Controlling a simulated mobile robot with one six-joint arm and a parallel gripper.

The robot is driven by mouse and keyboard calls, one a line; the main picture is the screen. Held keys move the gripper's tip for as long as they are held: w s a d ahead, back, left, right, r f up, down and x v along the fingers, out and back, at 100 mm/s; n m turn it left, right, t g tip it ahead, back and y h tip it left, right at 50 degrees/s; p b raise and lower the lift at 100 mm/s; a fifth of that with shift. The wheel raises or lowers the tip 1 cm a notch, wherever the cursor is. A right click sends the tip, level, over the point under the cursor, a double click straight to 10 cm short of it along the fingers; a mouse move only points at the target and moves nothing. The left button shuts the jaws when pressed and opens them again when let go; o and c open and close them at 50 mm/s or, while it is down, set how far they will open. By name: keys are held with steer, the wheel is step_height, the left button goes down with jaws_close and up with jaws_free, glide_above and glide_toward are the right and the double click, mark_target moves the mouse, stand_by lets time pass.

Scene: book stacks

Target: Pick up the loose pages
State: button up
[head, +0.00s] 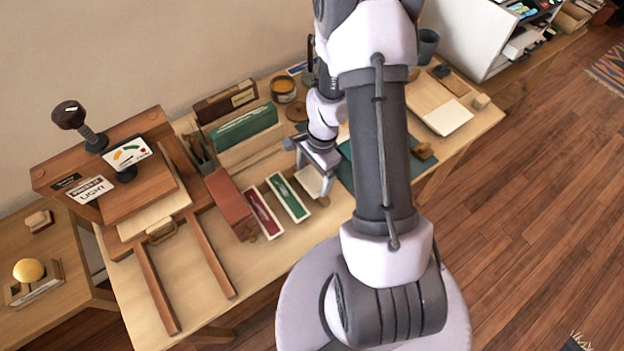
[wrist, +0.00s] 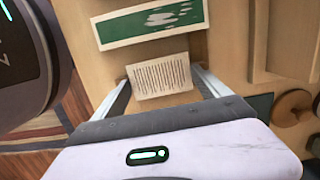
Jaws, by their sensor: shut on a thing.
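The loose pages (wrist: 160,76) show in the wrist view as a small cream sheet or thin stack with lines of print. They sit between the two fingers of my gripper (wrist: 162,84), which is shut on them. In the head view my gripper (head: 318,178) is over the middle of the table, and the pages (head: 312,181) show pale between its fingers. I cannot tell whether the pages touch the table.
A green-and-white card (head: 288,197) and a red-and-white card (head: 262,212) lie left of my gripper, beside a red box (head: 230,204). A wooden press (head: 140,190) fills the left of the table (head: 265,260). A green book (head: 243,128) stands behind.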

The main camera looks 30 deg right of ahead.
mark_target(314, 180)
steer(key=shift+r, duration=0.1)
step_height(314, 180, up, 4)
steer(key=shift+s+d+r+p, duration=0.1)
steer(key=shift+p, duration=1.15)
steer(key=s+d+p, duration=0.1)
steer(key=s+d, duration=0.6)
steer(key=s, duration=0.7)
steer(key=shift+d+r, duration=0.15)
steer(key=shift+r, duration=0.25)
